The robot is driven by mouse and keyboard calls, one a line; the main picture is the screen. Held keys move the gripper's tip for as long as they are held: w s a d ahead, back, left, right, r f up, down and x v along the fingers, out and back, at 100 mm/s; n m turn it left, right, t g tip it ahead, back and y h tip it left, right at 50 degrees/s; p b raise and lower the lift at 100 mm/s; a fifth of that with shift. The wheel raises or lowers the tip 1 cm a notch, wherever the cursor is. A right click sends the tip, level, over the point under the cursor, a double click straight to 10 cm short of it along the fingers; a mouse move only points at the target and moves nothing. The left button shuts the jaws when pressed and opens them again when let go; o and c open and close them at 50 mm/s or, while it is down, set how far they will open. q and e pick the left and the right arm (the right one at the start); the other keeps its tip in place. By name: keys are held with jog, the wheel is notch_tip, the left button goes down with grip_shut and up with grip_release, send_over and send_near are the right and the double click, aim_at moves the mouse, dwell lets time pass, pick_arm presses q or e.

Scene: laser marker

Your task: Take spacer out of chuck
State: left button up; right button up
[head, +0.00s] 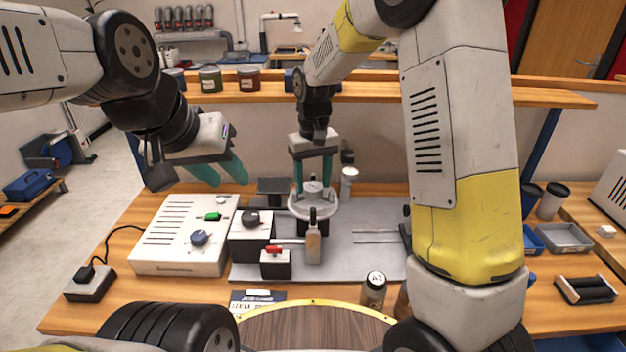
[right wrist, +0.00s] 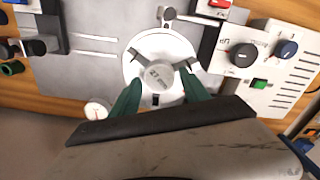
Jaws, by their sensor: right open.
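The chuck is a round pale dial-like plate (head: 300,208) on a dark mount. It also shows in the right wrist view (right wrist: 135,66), with dark jaws around its centre. The spacer, a grey disc with a "27 mm"-like marking (right wrist: 157,76), sits between those jaws. My right gripper (head: 313,180) points down over the chuck. In the right wrist view, its teal fingers (right wrist: 163,88) are apart, one on each side of the spacer; I cannot tell whether they touch it. My left gripper (head: 220,172) hangs empty above the white control box, its fingers apart.
The white control box (head: 180,245) with a blue knob and green switch stands left of the grey base plate (head: 365,262). A black-knobbed box (head: 248,240) and a red-handled block (head: 275,262) stand close by the chuck. A small jar (head: 374,290) stands at the front.

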jog(key=shift+f, duration=0.3)
grip_shut()
jog(key=shift+r, duration=0.1)
